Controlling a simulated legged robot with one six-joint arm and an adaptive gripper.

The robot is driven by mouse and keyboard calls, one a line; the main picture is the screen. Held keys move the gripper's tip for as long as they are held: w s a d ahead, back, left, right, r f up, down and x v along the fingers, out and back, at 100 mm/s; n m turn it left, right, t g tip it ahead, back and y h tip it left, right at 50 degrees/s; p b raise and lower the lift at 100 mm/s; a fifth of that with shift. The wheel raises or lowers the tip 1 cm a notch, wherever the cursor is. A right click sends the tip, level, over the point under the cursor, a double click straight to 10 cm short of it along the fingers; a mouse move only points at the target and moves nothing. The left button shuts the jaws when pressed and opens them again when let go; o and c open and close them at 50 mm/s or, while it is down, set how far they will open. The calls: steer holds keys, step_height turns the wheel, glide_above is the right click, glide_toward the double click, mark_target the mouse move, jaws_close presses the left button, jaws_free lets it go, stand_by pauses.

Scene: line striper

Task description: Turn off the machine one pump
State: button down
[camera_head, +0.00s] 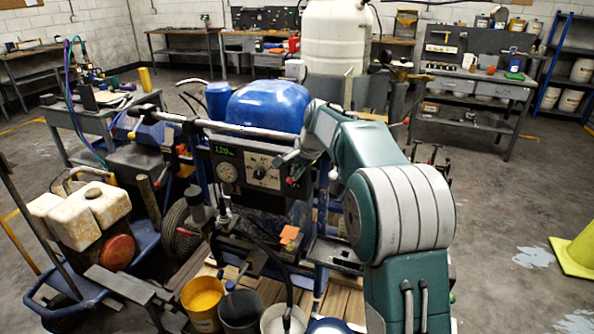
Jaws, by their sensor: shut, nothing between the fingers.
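The line striper machine (240,130) stands in the middle, with a blue tank (268,106) on top. Its dark control panel (238,198) faces me. The panel has a green lit display (224,150) reading about 120, a round gauge (228,173) and a pale plate with a black rotary knob (260,172). My green and white arm reaches in from the lower right. My gripper (286,159) is shut and empty, close to the knob's right side; I cannot tell if it touches. Small red parts show at the panel's right edge, partly hidden by my arm.
A second machine with a stained white tank (82,210) stands at left. A yellow bucket (203,302) and a dark bucket (240,312) sit below the panel. Workbenches line the back wall. A yellow cone (577,250) stands at right on open floor.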

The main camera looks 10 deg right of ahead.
steer(key=shift+s+a+f+t+h, duration=0.2)
steer(key=shift+s+t+h, duration=0.1)
steer(key=shift+t, duration=0.4)
steer(key=f+t+h, duration=0.1)
steer(key=s+f+n+t+h, duration=0.1)
steer(key=t, duration=0.1)
steer(key=shift+s+a+f+t, duration=0.1)
steer(key=shift+a+f+t, duration=0.05)
steer(key=shift+a+t, duration=0.2)
stand_by(0.6)
steer(key=shift+r, duration=0.85)
